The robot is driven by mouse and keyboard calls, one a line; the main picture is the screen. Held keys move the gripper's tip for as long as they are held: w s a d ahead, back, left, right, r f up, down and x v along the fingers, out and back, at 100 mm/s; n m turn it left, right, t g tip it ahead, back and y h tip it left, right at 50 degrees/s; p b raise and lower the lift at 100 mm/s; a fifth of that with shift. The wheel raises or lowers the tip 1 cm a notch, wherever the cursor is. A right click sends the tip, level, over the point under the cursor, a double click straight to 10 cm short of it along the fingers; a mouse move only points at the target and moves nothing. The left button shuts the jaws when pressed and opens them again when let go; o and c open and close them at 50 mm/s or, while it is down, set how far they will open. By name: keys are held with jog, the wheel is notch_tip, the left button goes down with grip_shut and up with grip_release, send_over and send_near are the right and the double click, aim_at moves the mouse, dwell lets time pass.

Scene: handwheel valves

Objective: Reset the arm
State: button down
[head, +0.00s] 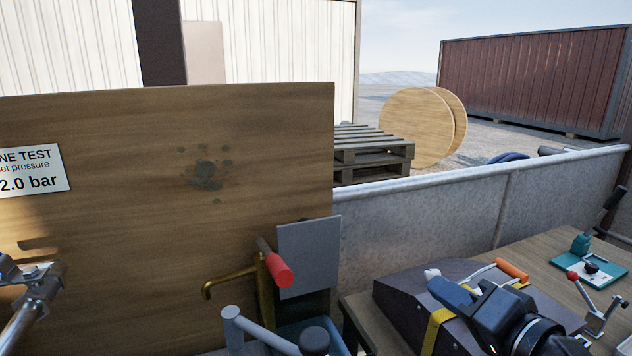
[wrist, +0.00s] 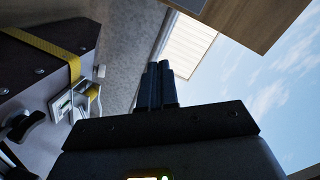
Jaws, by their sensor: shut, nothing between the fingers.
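My gripper (head: 452,291) shows at the lower right of the head view, its dark blue fingers pointing left in front of a dark sloped case (head: 398,296). The fingers are together and empty. In the wrist view my gripper (wrist: 160,72) points up the picture, with only the grey wall and a pale building behind its tips. The case with its yellow strap (wrist: 52,45) is off to the left there, apart from the fingers. My gripper's body hides part of the case in the head view.
An orange-handled clamp (head: 511,270), a red-knobbed lever (head: 593,302) and a teal-based lever (head: 588,269) are near my arm. A brass tap with a red handle (head: 279,270) stands before the wooden board (head: 130,220). A low grey wall (head: 440,210) runs behind the bench.

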jog(key=s+a+f+m+h, duration=0.1)
jog(key=s+a+f+h, duration=0.15)
jog(key=s+f, duration=0.5)
jog(key=s+a+f+m+h, duration=0.1)
jog(key=s+a+f+h, duration=0.2)
jog(key=s, duration=0.8)
jog(key=s+d+n, duration=0.4)
jog(key=s, duration=0.6)
jog(key=s+d+n, duration=0.4)
jog(key=s+n, duration=0.1)
jog(key=s, duration=0.5)
jog(key=shift+s+f, duration=0.15)
jog(key=shift+s, duration=0.1)
